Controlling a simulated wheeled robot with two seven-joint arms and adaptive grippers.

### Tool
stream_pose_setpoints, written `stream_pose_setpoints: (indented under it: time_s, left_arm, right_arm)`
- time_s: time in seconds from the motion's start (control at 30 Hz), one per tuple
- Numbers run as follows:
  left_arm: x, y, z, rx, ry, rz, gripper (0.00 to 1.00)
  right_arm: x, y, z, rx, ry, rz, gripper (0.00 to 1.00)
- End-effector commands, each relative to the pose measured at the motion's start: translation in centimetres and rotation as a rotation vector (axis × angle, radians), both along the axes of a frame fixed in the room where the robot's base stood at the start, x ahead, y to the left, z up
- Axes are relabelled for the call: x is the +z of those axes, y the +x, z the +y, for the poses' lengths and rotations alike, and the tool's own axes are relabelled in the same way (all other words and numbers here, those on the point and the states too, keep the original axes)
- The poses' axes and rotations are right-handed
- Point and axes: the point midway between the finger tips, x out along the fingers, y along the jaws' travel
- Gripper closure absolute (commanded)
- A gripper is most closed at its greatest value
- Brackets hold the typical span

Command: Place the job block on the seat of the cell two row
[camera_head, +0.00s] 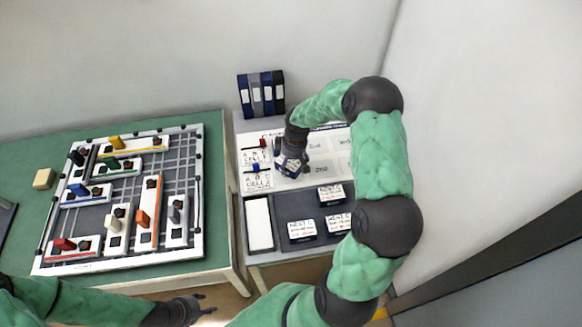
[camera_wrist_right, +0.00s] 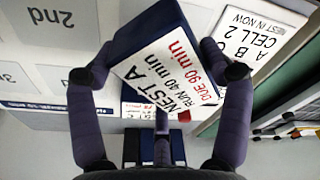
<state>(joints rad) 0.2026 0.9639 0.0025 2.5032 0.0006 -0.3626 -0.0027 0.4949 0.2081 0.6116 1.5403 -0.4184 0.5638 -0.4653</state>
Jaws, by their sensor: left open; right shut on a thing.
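My right gripper (camera_head: 290,160) is shut on a dark blue job block (camera_head: 289,168) with a white label. In the right wrist view the block (camera_wrist_right: 165,60) sits tilted between the fingers, reading NEST A, RUN 40 min, DUE 90 min. It is over the left end of the white board's lower row. The cell two card (camera_head: 258,183), with a blue piece on it, is just left of the block; it also shows in the wrist view (camera_wrist_right: 252,45). The 2nd seat (camera_head: 323,169) lies right of the block. My left gripper (camera_head: 205,304) is open, low in the head view.
Several labelled blocks (camera_head: 301,231) sit on a dark tray (camera_head: 275,208) in front of the board. A blank white panel (camera_head: 259,224) is at its left. Binders (camera_head: 262,92) stand behind. A sliding-piece board (camera_head: 150,243) fills the green table (camera_head: 215,150).

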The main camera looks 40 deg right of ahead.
Motion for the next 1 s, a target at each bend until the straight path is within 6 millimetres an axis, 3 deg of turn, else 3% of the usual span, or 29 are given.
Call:
stream_pose_setpoints:
  time_s: [0.17, 0.4, 0.83, 0.87, 0.93, 1.0]
  left_arm:
    - [-0.2, 0.0, 0.0, 0.0, 0.0, 0.0, 0.52]
    - [-1.0, 0.0, 0.0, 0.0, 0.0, 0.0, 0.52]
    - [-1.2, 0.0, 0.0, 0.0, 0.0, 0.0, 0.52]
    - [-1.2, 0.0, 0.0, 0.0, 0.0, 0.0, 0.52]
    - [-1.2, 0.0, 0.0, 0.0, 0.0, 0.0, 0.52]
    - [-1.2, 0.0, 0.0, 0.0, 0.0, 0.0, 0.52]
  right_arm:
    - [-0.8, 0.5, -0.4, 0.0, 0.0, 0.0, 0.59]
    - [-3.8, 0.5, -0.5, 0.0, 0.001, 0.001, 0.59]
    - [-4.3, 0.6, -0.5, 0.0, 0.0, 0.0, 0.59]
    - [-4.4, 0.6, -0.5, 0.001, 0.0, 0.0, 0.18]
    - [-4.3, 0.6, -0.5, 0.001, 0.0, 0.0, 0.0]
    - [-4.3, 0.6, -0.5, 0.001, 0.0, 0.0, 0.0]
